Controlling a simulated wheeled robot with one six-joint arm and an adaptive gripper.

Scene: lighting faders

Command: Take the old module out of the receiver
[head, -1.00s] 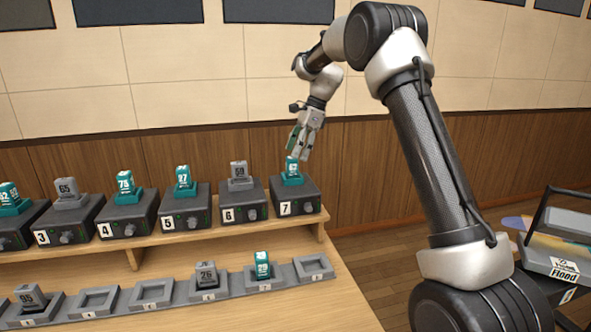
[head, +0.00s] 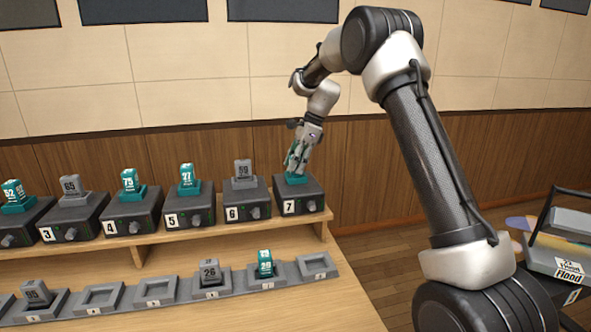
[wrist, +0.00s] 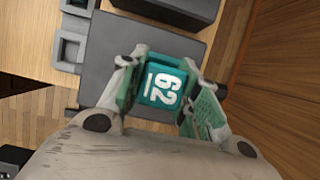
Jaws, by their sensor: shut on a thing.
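My gripper (head: 299,160) is above receiver 7 (head: 299,203), at the right end of the raised shelf. It is shut on a teal module (wrist: 163,84), whose top reads 62 in the wrist view. The fingers stand on two opposite sides of it. In the head view the fingers hide most of this module, and its teal base (head: 297,178) shows at the top of the receiver. The module appears to be still seated there.
Receiver 6 (head: 247,206) with a grey module (head: 243,170) stands just left, and receiver 5 (head: 189,212) holds a teal one (head: 188,178). On the lower bench is a row of trays, some empty, such as the right-end one (head: 317,265). A cart with a bin marked Flood (head: 568,262) is at right.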

